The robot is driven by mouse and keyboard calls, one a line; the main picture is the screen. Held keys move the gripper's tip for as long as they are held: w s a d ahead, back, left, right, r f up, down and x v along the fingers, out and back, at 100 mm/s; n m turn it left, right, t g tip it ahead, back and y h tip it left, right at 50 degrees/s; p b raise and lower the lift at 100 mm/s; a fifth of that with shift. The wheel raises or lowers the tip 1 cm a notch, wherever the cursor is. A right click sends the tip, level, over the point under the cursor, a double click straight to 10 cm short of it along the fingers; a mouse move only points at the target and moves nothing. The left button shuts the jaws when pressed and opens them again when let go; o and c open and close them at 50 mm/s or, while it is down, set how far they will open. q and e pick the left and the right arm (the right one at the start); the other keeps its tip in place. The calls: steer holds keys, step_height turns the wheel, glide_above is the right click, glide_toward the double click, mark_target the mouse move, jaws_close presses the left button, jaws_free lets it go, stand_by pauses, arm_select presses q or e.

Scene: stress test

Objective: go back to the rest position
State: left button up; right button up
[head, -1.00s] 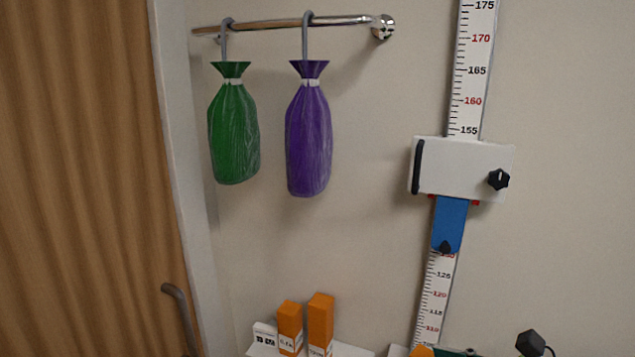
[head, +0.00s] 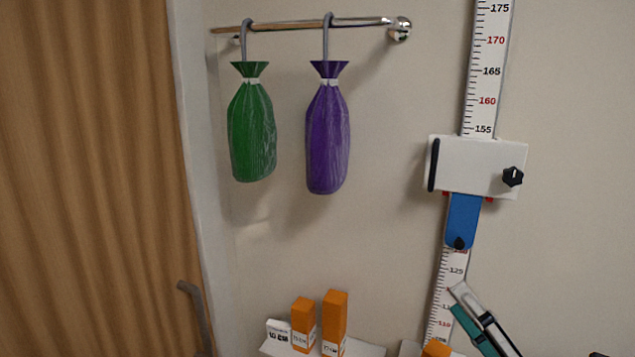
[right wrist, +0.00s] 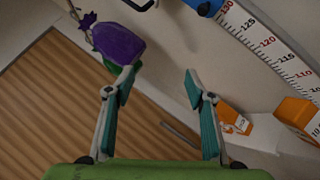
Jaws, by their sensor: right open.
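My right gripper (head: 456,299) shows at the lower right of the head view, in front of the measuring scale. Its teal-lined fingers point up and to the left. In the right wrist view, the right gripper (right wrist: 160,74) has its two fingers spread wide, with nothing between them. My left gripper is not in view.
A green bag (head: 252,132) and a purple bag (head: 327,138) hang from a wall rail (head: 290,26). A white slider box (head: 475,166) sits on the scale (head: 486,75). Orange boxes (head: 334,318) stand on a low shelf. A wooden door (head: 90,180) is at left.

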steer(key=d+f+m+h, duration=0.6)
steer(key=d+m+h, duration=0.35)
steer(key=m, duration=0.35)
step_height(320, 180, down, 12)
steer(key=s+d+m+g+h, duration=0.3)
steer(key=m+g+h, duration=0.15)
steer(key=m, duration=0.35)
steer(key=s+a+f+m+g+y, duration=0.3)
steer(key=s+a+f+g, duration=0.35)
steer(key=s+f, duration=0.3)
steer(key=s+a+f+m+g+y, duration=0.25)
steer(key=s+a+f+g, duration=0.25)
steer(key=s+a+f, duration=0.4)
step_height(320, 180, down, 34)
steer(key=s+d+g+b, duration=0.2)
steer(key=b, duration=0.4)
arm_select(q)
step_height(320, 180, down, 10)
steer(key=b, duration=0.4)
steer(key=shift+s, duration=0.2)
arm_select(e)
steer(key=s+d+f, duration=0.2)
steer(key=s+f, duration=1.4)
steer(key=f, duration=0.2)
steer(key=shift+s+d+f+n+g, duration=0.2)
steer(key=shift+s+d+n+g, duration=0.1)
steer(key=shift+n+g, duration=0.1)
